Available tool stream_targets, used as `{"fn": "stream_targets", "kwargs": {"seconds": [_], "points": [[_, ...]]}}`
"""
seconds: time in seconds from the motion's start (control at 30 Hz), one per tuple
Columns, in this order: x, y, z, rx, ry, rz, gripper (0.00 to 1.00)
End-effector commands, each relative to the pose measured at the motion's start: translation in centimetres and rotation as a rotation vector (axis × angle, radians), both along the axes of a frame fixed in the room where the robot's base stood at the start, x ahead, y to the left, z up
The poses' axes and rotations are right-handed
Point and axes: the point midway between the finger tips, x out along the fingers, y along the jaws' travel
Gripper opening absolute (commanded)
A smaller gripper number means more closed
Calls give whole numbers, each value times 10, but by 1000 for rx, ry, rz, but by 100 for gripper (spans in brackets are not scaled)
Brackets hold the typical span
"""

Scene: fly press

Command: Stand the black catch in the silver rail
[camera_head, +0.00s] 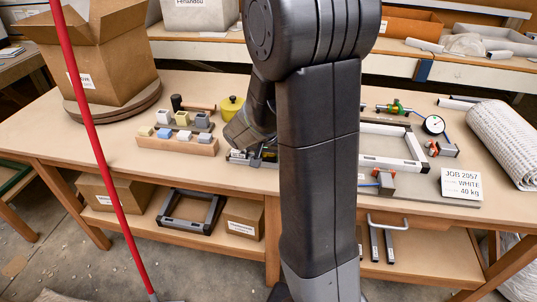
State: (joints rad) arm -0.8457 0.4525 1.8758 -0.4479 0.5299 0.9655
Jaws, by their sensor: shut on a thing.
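My gripper (247,156) is low over the left-middle of the workbench, partly hidden behind my own wrist and arm. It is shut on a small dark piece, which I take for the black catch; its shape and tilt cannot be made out. The frame's left part is hidden behind my arm. I cannot tell whether this is the task's rail. My gripper is to the left of it, apart from it.
Left of my gripper stands a wooden block rack (177,146) with small coloured blocks, and a yellow pot (231,108). A cardboard box (95,60) stands at the back left. A red pole (88,120) crosses the left foreground. A gauge (434,125) and a sign (461,184) are right.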

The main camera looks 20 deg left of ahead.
Motion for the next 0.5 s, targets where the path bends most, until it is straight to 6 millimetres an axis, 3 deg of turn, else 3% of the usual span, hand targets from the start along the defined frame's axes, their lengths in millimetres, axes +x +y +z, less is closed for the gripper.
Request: {"fn": "stream_targets", "kwargs": {"seconds": [0.17,0.2,0.33,0.5], "points": [[0,0,0,0,0,0,25],[0,0,0,0,0,0,47],[0,0,0,0,0,0,70],[0,0,0,0,0,-1,70]]}}
